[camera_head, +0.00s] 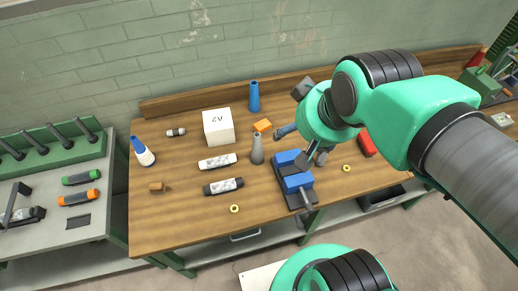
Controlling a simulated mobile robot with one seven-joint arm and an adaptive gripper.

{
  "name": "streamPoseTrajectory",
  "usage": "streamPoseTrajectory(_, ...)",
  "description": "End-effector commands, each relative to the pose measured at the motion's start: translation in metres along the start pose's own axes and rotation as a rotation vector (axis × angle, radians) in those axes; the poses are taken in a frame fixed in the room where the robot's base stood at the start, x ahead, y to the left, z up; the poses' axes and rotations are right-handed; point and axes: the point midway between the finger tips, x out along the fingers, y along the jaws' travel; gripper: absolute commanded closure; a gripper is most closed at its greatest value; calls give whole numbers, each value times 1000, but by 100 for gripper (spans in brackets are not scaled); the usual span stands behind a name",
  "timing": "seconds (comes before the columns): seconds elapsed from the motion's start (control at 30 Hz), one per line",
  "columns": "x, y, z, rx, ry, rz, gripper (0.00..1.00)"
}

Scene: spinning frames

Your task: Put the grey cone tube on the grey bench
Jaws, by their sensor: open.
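The grey cone tube (257,150) stands upright on the wooden workbench (190,222), left of a blue vise. The grey bench (95,222) is at the left edge, with a gap between it and the workbench. My gripper (313,160) is open and empty, above or beside the vise and to the right of the grey cone tube. The arm and the vise partly hide the fingers, so their exact height is unclear.
A white box (218,128), blue tube (254,97), two labelled tubes and a blue-white cone (142,151) share the workbench. The grey bench holds a green rack (50,150) and coloured tubes.

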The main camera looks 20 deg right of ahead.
Motion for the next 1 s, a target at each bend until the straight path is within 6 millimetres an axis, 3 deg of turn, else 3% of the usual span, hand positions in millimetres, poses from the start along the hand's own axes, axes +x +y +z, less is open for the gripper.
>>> streamPoseTrajectory(0.5, 174, -18, -38, 6, 230, -33, 32)
streamPoseTrajectory(0.77, 252, -24, -32, 13, 367, -34, 32)
streamPoseTrajectory(1.0, 307, -24, -8, 16, 492, -26, 32)
